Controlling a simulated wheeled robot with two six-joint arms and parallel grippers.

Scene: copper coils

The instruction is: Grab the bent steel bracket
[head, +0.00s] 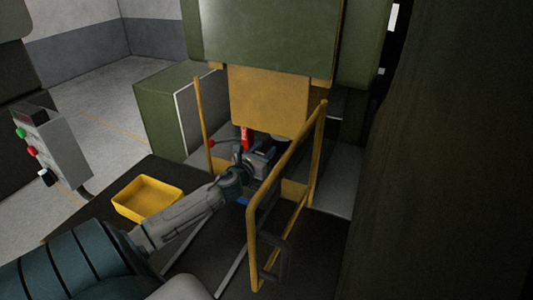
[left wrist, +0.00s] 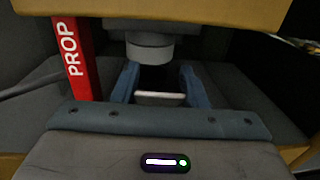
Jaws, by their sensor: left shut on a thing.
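The bent steel bracket (left wrist: 162,99) shows in the left wrist view as a pale, narrow strip between my blue fingers; the rest of it is hidden. My left gripper (left wrist: 160,92) is shut on it, under a grey round ram (left wrist: 150,47) of the press. In the head view my left gripper (head: 268,155) reaches in below the yellow press block (head: 268,98), between the yellow guard rails. The bracket cannot be made out there. My right gripper is not in view.
A red bar marked PROP (left wrist: 77,58) stands upright just left of my left gripper. A yellow guard frame (head: 285,165) is close on the right. An empty-looking yellow tray (head: 147,197) lies on the dark table at left. A button box (head: 50,147) stands further left.

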